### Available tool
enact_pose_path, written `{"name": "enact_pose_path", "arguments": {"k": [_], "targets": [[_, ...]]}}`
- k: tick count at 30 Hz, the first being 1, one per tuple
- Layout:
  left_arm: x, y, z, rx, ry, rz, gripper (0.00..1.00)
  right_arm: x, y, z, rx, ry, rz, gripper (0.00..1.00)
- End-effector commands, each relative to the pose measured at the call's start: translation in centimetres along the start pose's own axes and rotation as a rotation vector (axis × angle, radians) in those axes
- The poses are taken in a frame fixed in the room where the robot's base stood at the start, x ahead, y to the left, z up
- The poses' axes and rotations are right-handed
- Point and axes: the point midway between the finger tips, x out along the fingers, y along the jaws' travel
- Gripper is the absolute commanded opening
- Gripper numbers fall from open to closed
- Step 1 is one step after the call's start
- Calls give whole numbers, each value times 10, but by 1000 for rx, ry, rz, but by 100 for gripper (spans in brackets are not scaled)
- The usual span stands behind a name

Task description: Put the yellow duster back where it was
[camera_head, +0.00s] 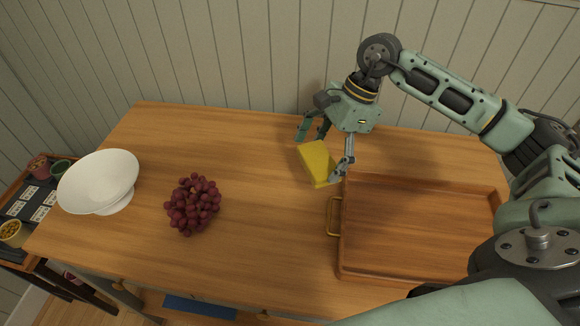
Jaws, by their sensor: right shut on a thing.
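A yellow duster (317,163), a block shape, is near the middle of the wooden table (255,190), just past the back left corner of a wooden tray. My right gripper (325,152) is shut on the duster, with fingers on both sides of it. The duster looks tilted; I cannot tell whether it touches the table. My left gripper is not in view.
A brown wooden tray (342,258) with a brass handle (334,216) lies empty on the right. Red grapes (192,205) lie left of centre. A white footed bowl (98,181) stands at the left edge. The table's back left is clear.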

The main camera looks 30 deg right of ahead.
Motion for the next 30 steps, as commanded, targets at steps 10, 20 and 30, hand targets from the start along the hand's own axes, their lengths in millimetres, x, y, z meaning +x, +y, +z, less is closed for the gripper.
{"name": "enact_pose_path", "arguments": {"k": [10, 20, 30], "targets": [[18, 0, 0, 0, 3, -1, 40, -20, -30, -46, 453, 2, -189, 64], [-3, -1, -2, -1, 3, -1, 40, 15, -74, -27, 482, -5, -194, 64], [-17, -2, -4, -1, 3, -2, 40, 63, -123, -11, 483, -1, -198, 64]]}}
